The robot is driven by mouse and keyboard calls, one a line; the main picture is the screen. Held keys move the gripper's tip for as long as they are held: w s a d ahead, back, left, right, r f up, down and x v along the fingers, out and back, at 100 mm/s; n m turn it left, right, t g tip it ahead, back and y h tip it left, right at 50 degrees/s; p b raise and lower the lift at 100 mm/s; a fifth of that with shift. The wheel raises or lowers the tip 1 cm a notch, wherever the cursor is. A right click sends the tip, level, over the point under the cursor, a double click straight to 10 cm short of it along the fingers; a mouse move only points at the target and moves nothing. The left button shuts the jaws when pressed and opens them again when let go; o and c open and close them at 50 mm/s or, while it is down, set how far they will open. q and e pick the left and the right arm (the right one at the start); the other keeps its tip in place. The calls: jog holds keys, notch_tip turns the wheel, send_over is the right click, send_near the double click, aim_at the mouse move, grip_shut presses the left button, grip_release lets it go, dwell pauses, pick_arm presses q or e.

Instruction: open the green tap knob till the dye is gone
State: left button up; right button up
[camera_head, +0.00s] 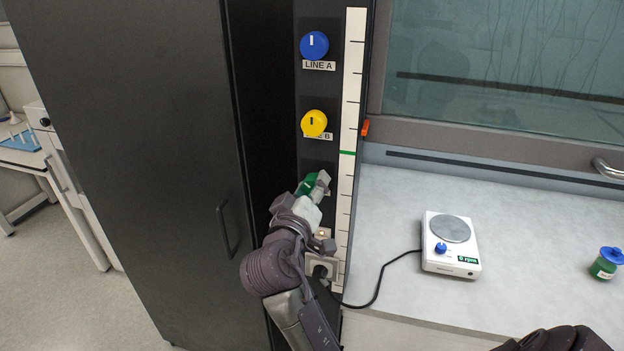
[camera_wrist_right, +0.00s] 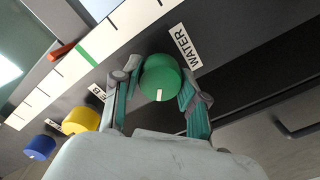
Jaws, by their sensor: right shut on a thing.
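The green tap knob (camera_wrist_right: 161,77) sits between the two fingers of my right gripper (camera_wrist_right: 155,88) in the right wrist view, beside a WATER label (camera_wrist_right: 187,46). A white mark on the knob points toward my palm. My right gripper is shut on the knob. In the head view the green knob (camera_head: 306,186) is partly hidden behind my right gripper (camera_head: 318,186). It is the lowest knob in the column on the black panel. I cannot make out any dye in either view. My left gripper is not in view.
Above it are the yellow LINE B knob (camera_head: 314,123) and blue LINE A knob (camera_head: 314,45). A white scale strip (camera_head: 348,110) with a green mark and an orange pointer (camera_head: 366,127) runs alongside. A stirrer (camera_head: 466,263) and green bottle (camera_head: 605,265) stand on the grey bench.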

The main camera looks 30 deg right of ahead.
jog(key=n+p, duration=0.3)
jog(key=n, duration=0.2)
jog(key=shift+r, duration=0.15)
dwell(0.3)
jog(key=o, duration=1.1)
jog(key=shift+w, duration=0.1)
jog(key=shift+o, duration=0.2)
jog(key=shift+f, duration=0.2)
